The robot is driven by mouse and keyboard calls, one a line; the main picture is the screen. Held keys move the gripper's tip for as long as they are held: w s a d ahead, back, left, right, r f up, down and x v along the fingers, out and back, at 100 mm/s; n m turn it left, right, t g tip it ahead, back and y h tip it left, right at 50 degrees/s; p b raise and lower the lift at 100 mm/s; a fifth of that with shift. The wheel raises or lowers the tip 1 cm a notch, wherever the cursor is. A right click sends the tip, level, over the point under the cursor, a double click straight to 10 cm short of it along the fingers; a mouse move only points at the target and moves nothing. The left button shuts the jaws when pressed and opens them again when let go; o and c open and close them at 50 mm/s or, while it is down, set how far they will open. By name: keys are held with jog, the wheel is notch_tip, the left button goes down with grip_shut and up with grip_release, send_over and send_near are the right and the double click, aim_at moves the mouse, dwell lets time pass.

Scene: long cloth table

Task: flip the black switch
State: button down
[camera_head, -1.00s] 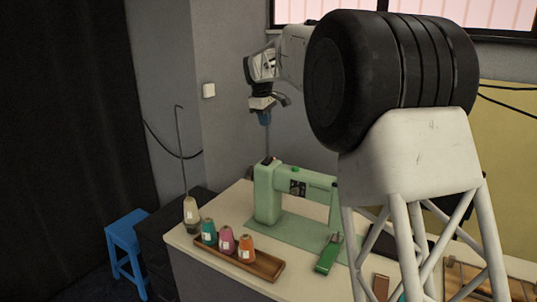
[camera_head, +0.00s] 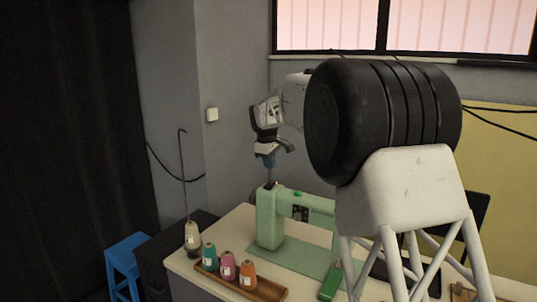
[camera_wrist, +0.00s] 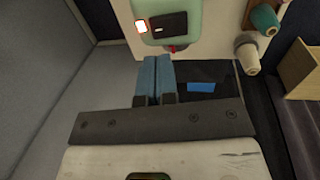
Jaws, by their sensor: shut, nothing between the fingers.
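The black switch (camera_wrist: 168,25) is on the end of a pale green sewing machine (camera_wrist: 195,10), at the top of the wrist view. In the head view, the switch (camera_head: 270,185) is a small dark block on top of the machine's left post (camera_head: 269,220). My gripper (camera_head: 268,163) is just above the switch, pointing down, with a small gap. Its blue fingers (camera_wrist: 156,62) are shut together and empty. Which way the switch is tipped is unclear.
A wooden tray (camera_head: 262,290) with teal, pink and orange thread cones stands in front of the machine. A cream cone (camera_head: 192,236) and a tall thin rod (camera_head: 184,180) are to the left. A green object (camera_head: 330,281) lies at front right. A blue stool (camera_head: 124,265) stands left.

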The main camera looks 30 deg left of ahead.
aim_at(272, 182)
jog(key=shift+w+f, duration=0.2)
jog(key=shift+f, duration=0.9)
jog(key=shift+w+f, duration=0.15)
jog(key=shift+f, duration=0.9)
jog(key=shift+w+f, duration=0.2)
jog(key=shift+f, duration=0.9)
